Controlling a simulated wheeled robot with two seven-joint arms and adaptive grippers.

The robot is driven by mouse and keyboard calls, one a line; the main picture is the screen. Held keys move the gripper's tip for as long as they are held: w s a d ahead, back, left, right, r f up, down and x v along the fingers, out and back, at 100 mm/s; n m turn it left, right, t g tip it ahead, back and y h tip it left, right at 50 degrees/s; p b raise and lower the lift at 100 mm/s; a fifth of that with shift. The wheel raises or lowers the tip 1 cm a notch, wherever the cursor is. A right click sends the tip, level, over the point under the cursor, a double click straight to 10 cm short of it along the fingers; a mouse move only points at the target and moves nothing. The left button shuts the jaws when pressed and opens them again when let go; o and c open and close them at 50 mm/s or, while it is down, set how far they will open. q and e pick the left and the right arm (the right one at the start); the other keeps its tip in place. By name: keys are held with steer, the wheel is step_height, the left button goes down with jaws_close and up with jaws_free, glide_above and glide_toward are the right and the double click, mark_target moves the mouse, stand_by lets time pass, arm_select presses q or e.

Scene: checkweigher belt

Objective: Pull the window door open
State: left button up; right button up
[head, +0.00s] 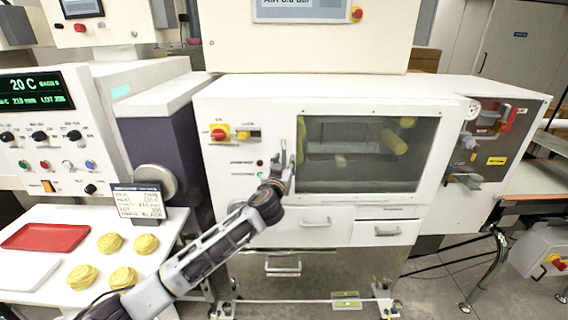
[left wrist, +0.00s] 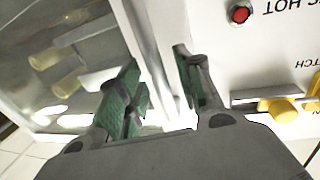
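The window door (head: 368,155) is a dark glass pane in a white frame on the front of the white machine, and it looks closed. A pale upright handle bar (head: 300,142) stands at its left edge. My left gripper (head: 286,160) is at that left edge, close to the handle. In the left wrist view its two green-padded fingers (left wrist: 158,85) are apart, with the pale bar (left wrist: 150,45) running between or just beyond them; I cannot tell whether they touch it. The glass (left wrist: 60,65) fills the left of that view. My right gripper is not in view.
A red knob and yellow switch (head: 222,133) sit left of the door; a yellow switch (left wrist: 285,108) is close beside the fingers. Drawers (head: 385,231) lie below the door. A side table (head: 65,285) holds a red tray (head: 45,237) and several yellow coils (head: 145,244).

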arm_select(q)
steer(key=shift+w, duration=0.25)
steer(key=c, duration=0.8)
jaws_close()
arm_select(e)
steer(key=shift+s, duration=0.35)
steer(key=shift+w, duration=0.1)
